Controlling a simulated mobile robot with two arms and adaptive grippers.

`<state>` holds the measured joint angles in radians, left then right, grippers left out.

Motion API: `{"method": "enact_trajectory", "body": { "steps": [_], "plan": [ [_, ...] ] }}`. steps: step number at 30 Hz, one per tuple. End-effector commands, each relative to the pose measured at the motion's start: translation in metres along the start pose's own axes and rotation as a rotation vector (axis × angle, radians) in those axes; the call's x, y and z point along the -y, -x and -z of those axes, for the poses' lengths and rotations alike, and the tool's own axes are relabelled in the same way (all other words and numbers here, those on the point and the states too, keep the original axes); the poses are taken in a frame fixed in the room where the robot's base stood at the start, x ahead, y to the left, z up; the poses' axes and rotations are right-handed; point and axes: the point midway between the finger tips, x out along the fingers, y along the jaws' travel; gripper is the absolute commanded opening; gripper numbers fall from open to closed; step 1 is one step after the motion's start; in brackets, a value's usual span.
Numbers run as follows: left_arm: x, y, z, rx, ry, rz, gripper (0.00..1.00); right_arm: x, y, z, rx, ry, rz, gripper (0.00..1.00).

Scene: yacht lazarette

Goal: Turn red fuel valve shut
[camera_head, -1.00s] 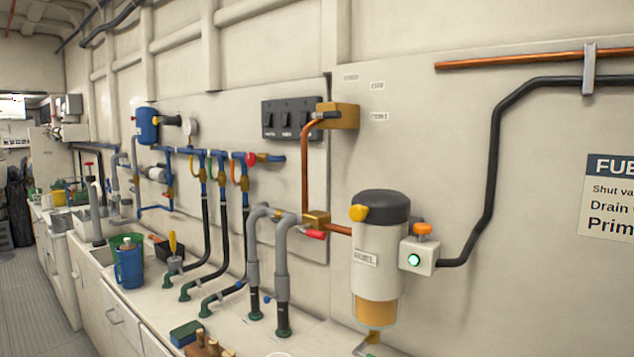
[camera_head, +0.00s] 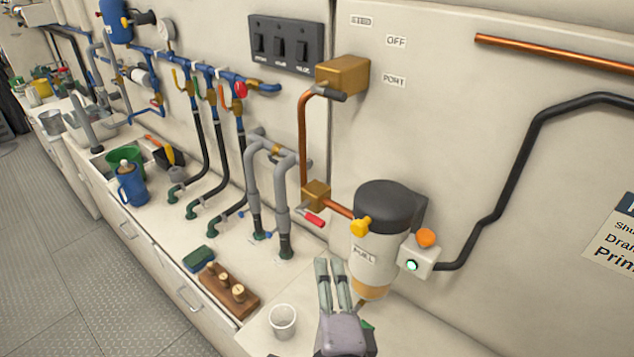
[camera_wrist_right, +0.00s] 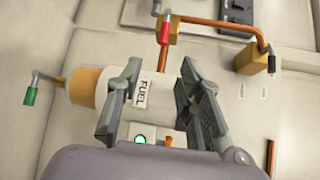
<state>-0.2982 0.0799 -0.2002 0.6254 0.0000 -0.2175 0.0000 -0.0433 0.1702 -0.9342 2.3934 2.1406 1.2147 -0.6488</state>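The fuel valve is a brass block (camera_head: 317,194) on a copper pipe, with a red lever (camera_head: 315,219) slanting down to the right. In the right wrist view the red lever (camera_wrist_right: 165,28) shows at the top, beyond the fingertips. My right gripper (camera_head: 330,263) is at the bottom centre of the head view, below the lever and in front of the fuel filter (camera_head: 372,245). In the right wrist view my right gripper (camera_wrist_right: 160,66) is open and empty, with the FUEL label between its fingers. My left gripper is not in view.
A white switch box (camera_head: 418,258) with an orange knob and lit green button sits right of the filter. Grey hoses (camera_head: 283,205) stand left of the valve. A white cup (camera_head: 283,322) and a wooden block with pegs (camera_head: 228,290) are on the counter.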

Motion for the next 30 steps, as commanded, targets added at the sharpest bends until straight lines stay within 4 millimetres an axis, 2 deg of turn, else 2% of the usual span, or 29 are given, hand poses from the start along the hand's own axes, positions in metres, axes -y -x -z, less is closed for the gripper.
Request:
{"method": "enact_trajectory", "body": {
  "steps": [4,8,21,27,30],
  "plan": [
    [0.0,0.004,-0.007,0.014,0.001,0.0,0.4,0.001,-0.005,-0.002,0.006,0.002,-0.006,0.34],
    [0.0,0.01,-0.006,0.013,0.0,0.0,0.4,0.002,-0.023,-0.002,0.005,0.003,-0.004,0.34],
    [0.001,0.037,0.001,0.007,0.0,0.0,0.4,0.003,-0.119,-0.001,0.001,0.002,-0.004,0.34],
    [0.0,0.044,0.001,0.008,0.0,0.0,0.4,0.001,-0.154,-0.002,0.002,0.001,-0.005,0.34],
    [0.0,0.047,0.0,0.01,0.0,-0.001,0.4,0.001,-0.165,-0.002,0.003,0.001,-0.004,0.34]
  ]
}}
